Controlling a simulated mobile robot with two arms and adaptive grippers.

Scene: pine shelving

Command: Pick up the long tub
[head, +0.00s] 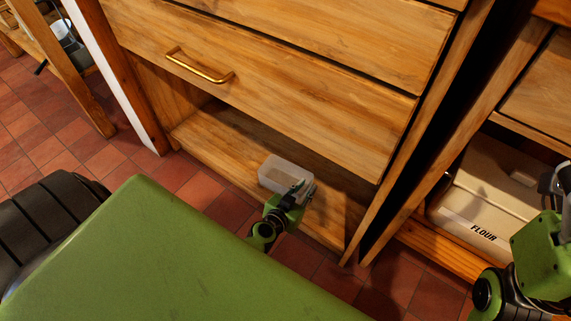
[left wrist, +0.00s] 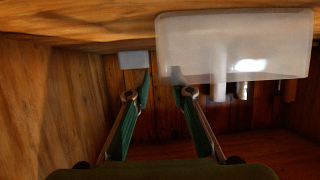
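The long tub (head: 280,172) is a pale, translucent box on the low bottom shelf in the head view. In the left wrist view the tub (left wrist: 240,40) fills the upper right. My left gripper (head: 296,188) is at the tub's right end in the head view. In the left wrist view my left gripper (left wrist: 161,78) has its two fingers apart. One finger is outside the tub's edge and the other overlaps the tub's corner. I cannot tell whether either touches it. My right gripper (head: 556,182) is partly cut off at the right edge.
A wooden drawer front with a brass handle (head: 200,67) overhangs the shelf (head: 222,146). A beige flour bin (head: 490,195) stands in the unit at right. Red floor tiles (head: 85,148) are clear at left. A small pale grey block shows in the left wrist view (left wrist: 133,60).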

